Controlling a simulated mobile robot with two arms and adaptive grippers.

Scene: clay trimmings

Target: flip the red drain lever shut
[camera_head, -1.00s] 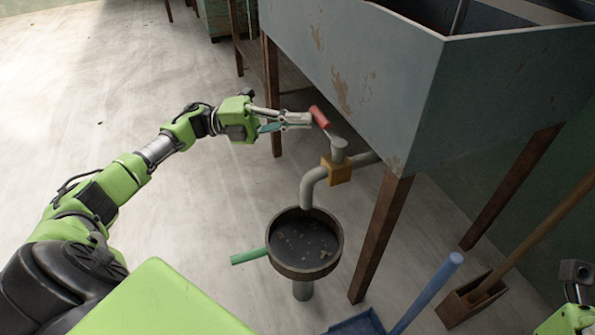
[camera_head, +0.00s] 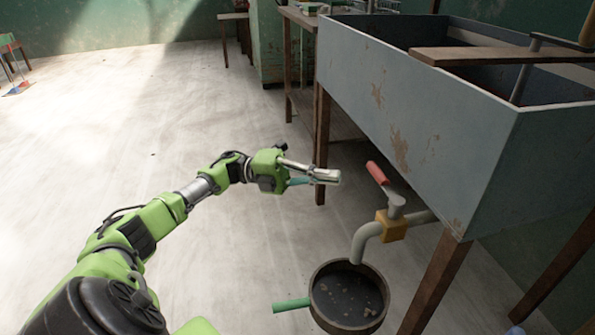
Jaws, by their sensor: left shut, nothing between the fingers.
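The red drain lever (camera_head: 378,173) sits on top of a grey drain pipe (camera_head: 366,237) with a yellow valve body (camera_head: 391,225), coming out from under the sink. The lever slants up and to the left, away from the spout's stem. My left gripper (camera_head: 328,176) is shut and empty. Its fingertips are a short way left of the red lever, with a visible gap between them. My right gripper is out of view.
The grey sink trough (camera_head: 430,130) stands on brown wooden legs just right of the lever. A round dark pan (camera_head: 347,296) with a green handle (camera_head: 291,305) is below the spout. A wooden plank (camera_head: 500,56) lies across the trough. The floor (camera_head: 150,150) to the left is clear.

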